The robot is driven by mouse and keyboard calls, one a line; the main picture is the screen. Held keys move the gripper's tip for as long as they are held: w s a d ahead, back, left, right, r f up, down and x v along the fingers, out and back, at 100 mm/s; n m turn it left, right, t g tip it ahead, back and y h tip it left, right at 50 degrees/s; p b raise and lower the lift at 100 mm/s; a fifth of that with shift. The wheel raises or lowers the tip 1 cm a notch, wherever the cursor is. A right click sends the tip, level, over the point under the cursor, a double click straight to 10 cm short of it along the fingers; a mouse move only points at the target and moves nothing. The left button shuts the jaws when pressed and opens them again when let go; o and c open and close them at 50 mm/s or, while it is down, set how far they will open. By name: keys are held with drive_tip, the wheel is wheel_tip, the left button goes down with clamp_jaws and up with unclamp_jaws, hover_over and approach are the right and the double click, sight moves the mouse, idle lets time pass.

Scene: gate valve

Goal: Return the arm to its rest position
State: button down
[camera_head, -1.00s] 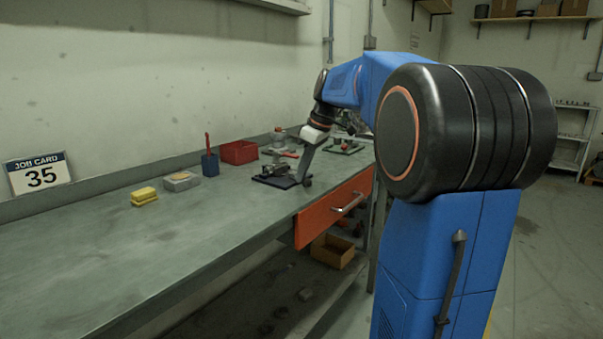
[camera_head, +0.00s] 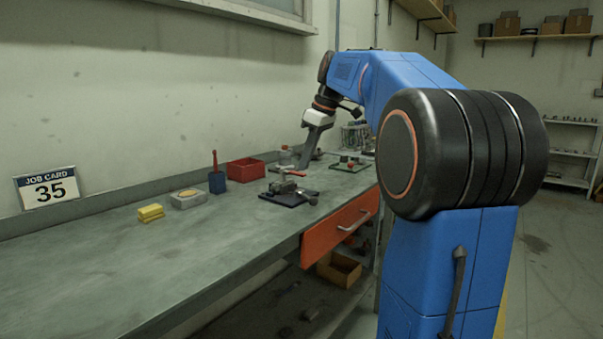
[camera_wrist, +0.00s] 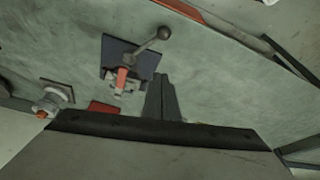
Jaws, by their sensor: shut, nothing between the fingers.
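My gripper (camera_head: 309,160) hangs from my raised blue arm, above the workbench (camera_head: 130,260) and behind the vise-like fixture in the head view. In the wrist view my gripper (camera_wrist: 161,98) shows its two dark fingers side by side, shut with nothing between them. The fixture (camera_head: 287,188) sits on a dark base plate on the bench, with a red-tipped part. In the wrist view the fixture (camera_wrist: 125,75) lies beyond the fingertips, with a ball-ended lever (camera_wrist: 160,36) reaching to the upper right. The fingers look apart from it.
A red bin (camera_head: 246,171), a blue cup with a red-handled tool (camera_head: 217,181), a grey box (camera_head: 188,199) and yellow sponges (camera_head: 150,212) stand along the bench. A green-based valve piece (camera_head: 351,163) is farther right. An orange drawer (camera_head: 340,226) sticks out below the bench edge.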

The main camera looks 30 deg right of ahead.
drive_tip(key=shift+s+d+r, duration=0.1)
drive_tip(key=shift+d+r, duration=0.05)
drive_tip(key=shift+r, duration=0.35)
drive_tip(key=s+a+f+m+h, duration=0.1)
drive_tip(key=s+a+f+m, duration=0.2)
drive_tip(key=s+a+f, duration=0.85)
drive_tip(key=s+a+f+m, duration=0.1)
drive_tip(key=s+a+f, duration=0.2)
drive_tip(key=s+f, duration=0.5)
drive_tip(key=s+a+f+m+t+h, duration=0.1)
drive_tip(key=s+a+f+m, duration=0.1)
drive_tip(key=s+f, duration=0.7)
drive_tip(key=shift+s+a+f+m, duration=0.3)
drive_tip(key=shift+s+a, duration=0.4)
drive_tip(key=shift+s, duration=0.25)
drive_tip(key=shift+r, duration=0.1)
